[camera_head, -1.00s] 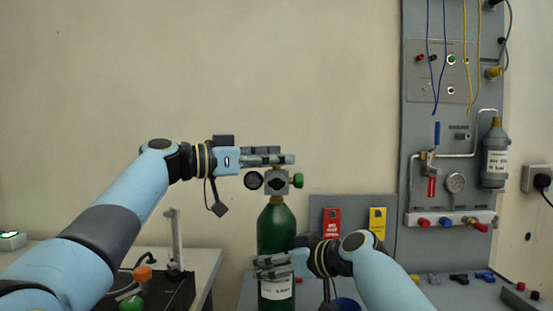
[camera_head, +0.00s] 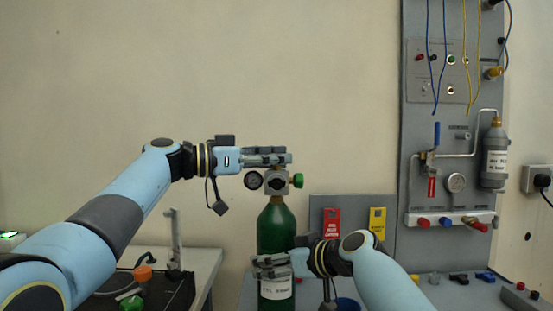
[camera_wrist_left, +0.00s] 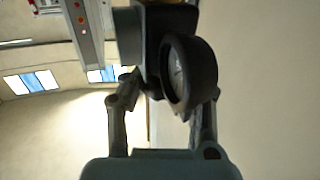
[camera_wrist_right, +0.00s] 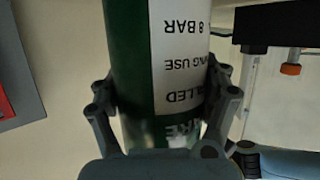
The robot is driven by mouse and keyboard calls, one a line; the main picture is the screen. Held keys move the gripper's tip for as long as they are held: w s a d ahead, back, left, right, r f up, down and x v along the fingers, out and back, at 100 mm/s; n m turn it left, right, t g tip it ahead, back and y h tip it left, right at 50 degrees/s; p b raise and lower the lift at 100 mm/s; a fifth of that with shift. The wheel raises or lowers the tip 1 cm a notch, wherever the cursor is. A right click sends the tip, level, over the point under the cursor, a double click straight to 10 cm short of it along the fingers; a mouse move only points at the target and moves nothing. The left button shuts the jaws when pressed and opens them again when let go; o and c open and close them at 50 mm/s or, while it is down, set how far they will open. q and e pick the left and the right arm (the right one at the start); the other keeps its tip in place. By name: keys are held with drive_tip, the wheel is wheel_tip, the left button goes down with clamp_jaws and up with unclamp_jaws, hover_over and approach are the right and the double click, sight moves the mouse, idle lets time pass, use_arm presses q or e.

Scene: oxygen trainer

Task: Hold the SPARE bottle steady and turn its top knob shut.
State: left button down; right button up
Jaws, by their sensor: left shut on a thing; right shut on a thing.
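The green bottle (camera_head: 276,230) stands upright at the centre, with a white label (camera_wrist_right: 180,60) on its side. The label is partly covered and reads upside down in the right wrist view. A grey valve head with a round gauge (camera_head: 253,180) and a green side knob (camera_head: 298,180) sits on top. My left gripper (camera_head: 272,158) is level above the valve head, shut on the top knob, which its fingers hide. The gauge (camera_wrist_left: 185,75) shows close up between its fingers in the left wrist view. My right gripper (camera_head: 270,266) is shut around the bottle's body, above the label in the head view.
A grey panel with a red tag (camera_head: 332,222) and a yellow tag (camera_head: 377,222) stands behind right of the bottle. The tall wall panel (camera_head: 413,130) carries a grey cylinder (camera_head: 495,155) and pipes. A side table (camera_head: 205,265) is at left. Space above the left gripper is clear.

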use_arm(q)
drive_tip(key=shift+a+f+m+g+h, duration=0.15)
drive_tip(key=shift+m+g+h, duration=0.15)
drive_tip(key=shift+m+g, duration=0.95)
drive_tip(key=shift+g, duration=0.45)
drive_tip(key=c, duration=0.9)
unclamp_jaws()
drive_tip(key=shift+c, duration=0.2)
wheel_tip(320, 180, up, 10)
drive_tip(key=shift+r, duration=0.1)
drive_tip(key=shift+n, duration=0.25)
